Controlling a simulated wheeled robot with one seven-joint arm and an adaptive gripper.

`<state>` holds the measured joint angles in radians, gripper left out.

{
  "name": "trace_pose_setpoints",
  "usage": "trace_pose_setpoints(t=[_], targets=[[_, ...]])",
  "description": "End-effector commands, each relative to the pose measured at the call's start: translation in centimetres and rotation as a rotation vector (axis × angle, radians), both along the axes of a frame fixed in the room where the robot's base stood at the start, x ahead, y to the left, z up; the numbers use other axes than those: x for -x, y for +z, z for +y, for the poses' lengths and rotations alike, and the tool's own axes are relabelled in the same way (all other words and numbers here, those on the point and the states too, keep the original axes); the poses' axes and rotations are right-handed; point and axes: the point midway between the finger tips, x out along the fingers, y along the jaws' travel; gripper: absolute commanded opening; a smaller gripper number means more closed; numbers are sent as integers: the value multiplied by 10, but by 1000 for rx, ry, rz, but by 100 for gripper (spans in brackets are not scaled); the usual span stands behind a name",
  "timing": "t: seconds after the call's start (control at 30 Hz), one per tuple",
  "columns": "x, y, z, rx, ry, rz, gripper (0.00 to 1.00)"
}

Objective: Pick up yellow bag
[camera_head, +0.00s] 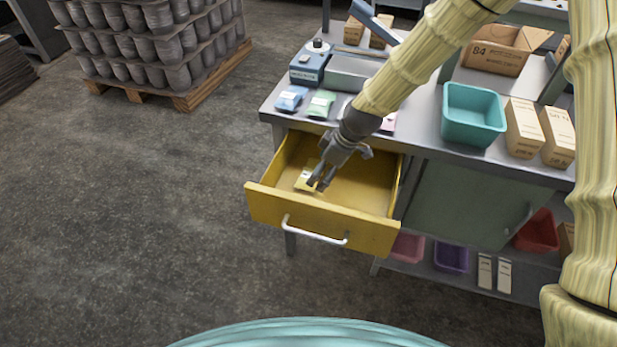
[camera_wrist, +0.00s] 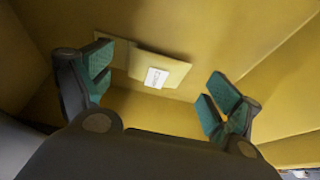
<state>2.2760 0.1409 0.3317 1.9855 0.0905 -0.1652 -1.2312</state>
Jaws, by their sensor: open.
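The yellow bag (camera_head: 304,180) lies on the floor of the open yellow drawer (camera_head: 318,220), toward its left side. It is partly hidden by my gripper in the head view. In the wrist view the yellow bag (camera_wrist: 165,70) shows a white label and lies beyond and between my fingertips. My gripper (camera_head: 320,182) reaches down into the drawer, beside and over the bag. The wrist view shows my gripper (camera_wrist: 158,85) with its two green-padded fingers spread wide and nothing between them.
The drawer walls surround my gripper closely. On the worktop stand blue (camera_head: 291,97) and green (camera_head: 321,104) bags, a scale (camera_head: 308,68), a teal bin (camera_head: 473,115) and cartons (camera_head: 523,128). A pallet of pots (camera_head: 160,45) stands at the back left.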

Motion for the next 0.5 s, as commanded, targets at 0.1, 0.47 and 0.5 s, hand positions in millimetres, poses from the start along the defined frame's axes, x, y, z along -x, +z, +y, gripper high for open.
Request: trace_pose_setpoints(t=[0.1,0.47,0.5], targets=[[-6,1,17,1,2,0,90],[-12,-27,33,0,0,0,90],[-12,-28,33,0,0,-1,90]])
